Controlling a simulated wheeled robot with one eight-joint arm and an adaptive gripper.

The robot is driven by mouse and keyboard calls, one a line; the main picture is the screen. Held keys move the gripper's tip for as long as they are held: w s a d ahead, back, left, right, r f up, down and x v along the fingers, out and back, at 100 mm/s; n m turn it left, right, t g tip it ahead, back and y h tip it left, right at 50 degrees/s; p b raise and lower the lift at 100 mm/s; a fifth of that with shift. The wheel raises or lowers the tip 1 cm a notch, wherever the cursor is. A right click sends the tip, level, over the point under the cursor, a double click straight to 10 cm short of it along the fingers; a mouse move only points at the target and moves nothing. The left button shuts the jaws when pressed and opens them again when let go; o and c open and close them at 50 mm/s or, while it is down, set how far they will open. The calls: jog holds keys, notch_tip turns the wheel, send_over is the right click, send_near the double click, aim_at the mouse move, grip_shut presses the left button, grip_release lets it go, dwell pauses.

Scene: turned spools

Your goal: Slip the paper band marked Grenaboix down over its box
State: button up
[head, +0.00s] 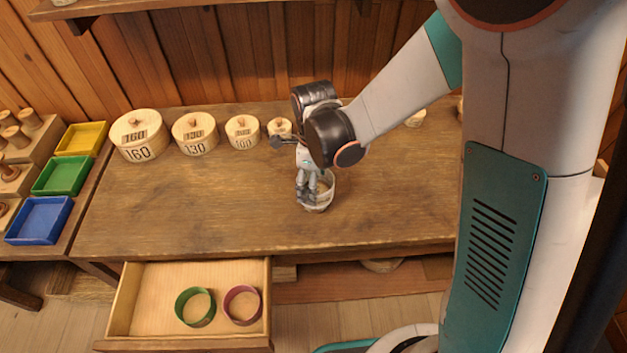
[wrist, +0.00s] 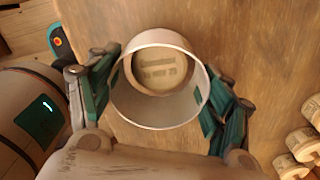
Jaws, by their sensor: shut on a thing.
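A white paper band (wrist: 198,92) is held between the two fingers of my gripper (wrist: 158,102) in the wrist view. A round pale wooden box (wrist: 160,70) with dark marks on its lid shows through the ring, toward its upper side. In the head view my gripper (head: 315,188) points down at mid-table, with the white band (head: 326,190) at its fingertips. The box there is mostly hidden by band and fingers. I cannot tell whether the band is above the box or partly around it. No name is readable on the band.
Several round lidded boxes, including one marked 160 (head: 139,137) and one marked 130 (head: 195,134), stand along the table's back. An open drawer (head: 150,300) holds a green band (head: 195,307) and a purple band (head: 242,306). The table's front left is clear.

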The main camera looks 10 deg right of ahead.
jog(key=shift+f+b, duration=0.7)
jog(key=shift+b, duration=0.1)
dwell(0.5)
jog(key=o, duration=0.8)
jog(key=shift+o, duration=0.6)
jog(key=shift+r+p, duration=0.55)
jog(key=shift+r, duration=0.3)
notch_tip(320, 180, up, 7)
jog(key=p, duration=0.4)
dwell(1.0)
dwell(1.0)
